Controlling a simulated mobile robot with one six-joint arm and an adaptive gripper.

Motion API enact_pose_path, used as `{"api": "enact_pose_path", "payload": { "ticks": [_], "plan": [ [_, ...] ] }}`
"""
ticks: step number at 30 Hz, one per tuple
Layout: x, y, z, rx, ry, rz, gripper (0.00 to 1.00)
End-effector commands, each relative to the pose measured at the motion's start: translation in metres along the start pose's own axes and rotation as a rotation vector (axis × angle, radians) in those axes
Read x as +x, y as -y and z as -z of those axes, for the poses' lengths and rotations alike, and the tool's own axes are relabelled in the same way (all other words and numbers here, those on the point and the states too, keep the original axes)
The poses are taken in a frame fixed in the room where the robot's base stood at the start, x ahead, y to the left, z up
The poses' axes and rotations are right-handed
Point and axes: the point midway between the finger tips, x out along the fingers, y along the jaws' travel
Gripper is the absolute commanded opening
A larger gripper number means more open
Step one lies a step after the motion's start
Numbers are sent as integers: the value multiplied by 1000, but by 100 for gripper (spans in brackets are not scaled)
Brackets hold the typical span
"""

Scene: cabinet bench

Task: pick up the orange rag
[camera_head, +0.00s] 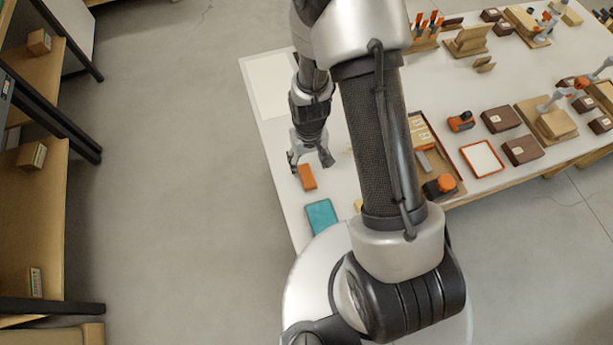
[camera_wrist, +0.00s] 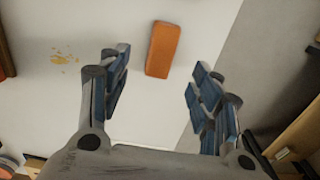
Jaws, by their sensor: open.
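The orange rag (camera_head: 307,177) is a small folded block lying on the white bench top near its left edge. In the wrist view the rag (camera_wrist: 162,49) lies ahead of the fingertips, between their lines and nearer the left finger. My gripper (camera_head: 311,160) is above the bench beside the rag. In the wrist view my gripper (camera_wrist: 157,82) has its two fingers wide apart with nothing between them. I cannot tell its exact height above the rag.
A teal cloth (camera_head: 321,217) lies nearer the front of the bench. A brown tray (camera_head: 460,187) with tools stands to the right, partly behind my arm. A yellowish spill (camera_wrist: 65,58) marks the bench top. Grey floor lies beyond the bench's left edge.

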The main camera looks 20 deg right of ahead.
Motion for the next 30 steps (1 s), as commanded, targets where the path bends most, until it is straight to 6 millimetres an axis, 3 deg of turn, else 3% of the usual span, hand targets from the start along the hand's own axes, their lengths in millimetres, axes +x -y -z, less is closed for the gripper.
{"api": "enact_pose_path", "payload": {
  "ticks": [3,10,18,28,30],
  "plan": [
    [20,0,0,0,2,0,58],
    [35,0,0,0,1,0,58],
    [74,2,1,0,1,0,58],
    [80,2,2,0,-1,-1,58],
    [80,2,2,0,-1,-1,54]
  ]
}}
